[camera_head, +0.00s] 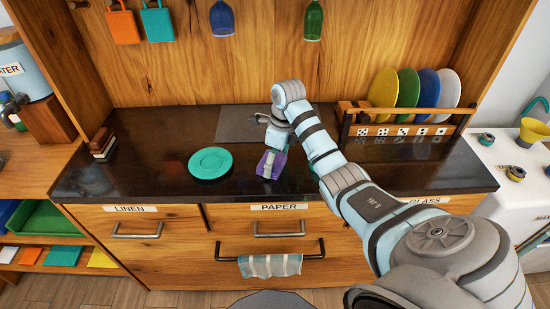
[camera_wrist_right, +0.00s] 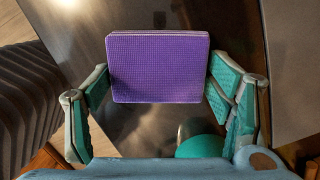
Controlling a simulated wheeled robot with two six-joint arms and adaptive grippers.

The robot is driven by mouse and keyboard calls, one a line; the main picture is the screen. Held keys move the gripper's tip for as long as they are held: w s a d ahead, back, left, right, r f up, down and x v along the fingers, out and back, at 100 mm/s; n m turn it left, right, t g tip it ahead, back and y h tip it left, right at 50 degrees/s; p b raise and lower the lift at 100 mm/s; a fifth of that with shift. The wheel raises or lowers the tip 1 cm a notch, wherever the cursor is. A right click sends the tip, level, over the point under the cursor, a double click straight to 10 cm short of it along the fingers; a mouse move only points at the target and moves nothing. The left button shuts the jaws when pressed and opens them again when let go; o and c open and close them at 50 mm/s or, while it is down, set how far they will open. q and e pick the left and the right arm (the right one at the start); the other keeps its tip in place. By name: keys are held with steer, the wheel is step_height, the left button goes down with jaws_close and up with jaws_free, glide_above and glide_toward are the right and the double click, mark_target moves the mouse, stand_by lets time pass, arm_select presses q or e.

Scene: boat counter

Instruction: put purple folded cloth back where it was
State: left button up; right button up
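The purple folded cloth (camera_head: 278,165) is at the middle of the dark counter, right of the teal plate (camera_head: 211,163). In the right wrist view the cloth (camera_wrist_right: 160,68) is a flat purple block between the fingers of my right gripper (camera_wrist_right: 160,85). The finger pads meet its left and right edges. In the head view my right gripper (camera_head: 270,162) partly covers the cloth. I cannot tell whether the cloth touches the counter. My left gripper is not in view.
Drawers labelled LINEN (camera_head: 130,209) and PAPER (camera_head: 279,207) are shut below the counter (camera_head: 130,165). A striped towel (camera_head: 270,265) hangs on a rail. A low shelf at left holds a green tray (camera_head: 45,218) and folded cloths (camera_head: 64,256). A plate rack (camera_head: 400,130) stands at right.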

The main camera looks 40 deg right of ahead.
mark_target(276, 161)
steer(key=o, duration=0.4)
steer(key=shift+w+a, duration=0.1)
steer(key=r, duration=0.2)
steer(key=r+p, duration=0.1)
steer(key=shift+s+d+r, duration=0.2)
steer(key=shift+r, duration=0.2)
steer(key=r+p, duration=0.3)
steer(key=s+r+p, duration=0.1)
steer(key=r+p, duration=0.1)
steer(key=p, duration=0.1)
steer(key=r+p, duration=0.3)
steer(key=shift+s+d+r, duration=0.15)
steer(key=shift+d+r, duration=0.15)
steer(key=shift+r, duration=0.05)
steer(key=shift+f, duration=0.1)
